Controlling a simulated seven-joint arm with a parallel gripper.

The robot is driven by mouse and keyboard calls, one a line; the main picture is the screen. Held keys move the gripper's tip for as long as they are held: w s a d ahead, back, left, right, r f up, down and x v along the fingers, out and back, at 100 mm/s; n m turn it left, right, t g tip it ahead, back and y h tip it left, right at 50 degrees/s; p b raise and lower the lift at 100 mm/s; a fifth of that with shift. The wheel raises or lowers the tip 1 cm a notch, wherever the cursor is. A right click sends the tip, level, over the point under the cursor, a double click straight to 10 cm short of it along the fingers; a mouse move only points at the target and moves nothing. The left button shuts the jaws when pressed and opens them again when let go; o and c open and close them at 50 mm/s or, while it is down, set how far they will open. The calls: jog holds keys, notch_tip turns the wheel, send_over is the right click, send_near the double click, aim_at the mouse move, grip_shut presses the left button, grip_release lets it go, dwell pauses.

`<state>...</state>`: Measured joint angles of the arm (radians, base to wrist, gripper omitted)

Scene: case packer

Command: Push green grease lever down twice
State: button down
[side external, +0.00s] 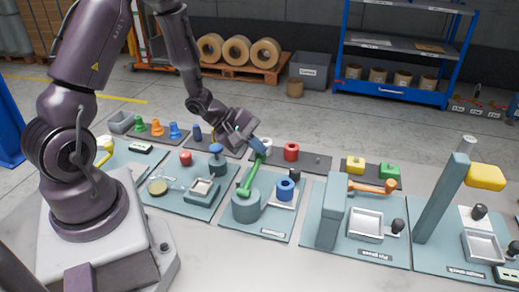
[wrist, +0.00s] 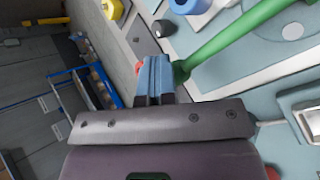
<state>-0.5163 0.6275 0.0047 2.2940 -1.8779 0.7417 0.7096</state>
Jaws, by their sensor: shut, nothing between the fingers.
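The green grease lever (side external: 250,174) rises at a slant from a round grey-teal base (side external: 246,207) on a light teal plate, with its free end up. In the wrist view the green lever (wrist: 235,35) runs from the upper right down to the fingertips. My gripper (side external: 257,150) is shut, with its blue fingertips at the lever's upper end. In the wrist view my gripper (wrist: 156,75) shows its fingers together beside the lever's end. They look very close to it; I cannot tell whether they touch.
A blue ring (side external: 285,188) stands on the same plate, right of the lever. An orange-handled press (side external: 372,187) and a yellow-headed post (side external: 485,177) stand further right. A blue-topped press (side external: 216,155) stands left.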

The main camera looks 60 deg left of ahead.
aim_at(256, 162)
jog(key=shift+f, duration=0.5)
dwell(0.4)
dwell(0.5)
jog(key=shift+s+d+r, duration=0.1)
jog(key=shift+r, duration=0.8)
jog(key=shift+s+d+r, duration=0.1)
jog(key=shift+r, duration=0.75)
jog(key=shift+s+d+r, duration=0.15)
jog(key=shift+r, duration=1.1)
jog(key=shift+s+d+r, duration=0.1)
jog(key=shift+r, duration=1.15)
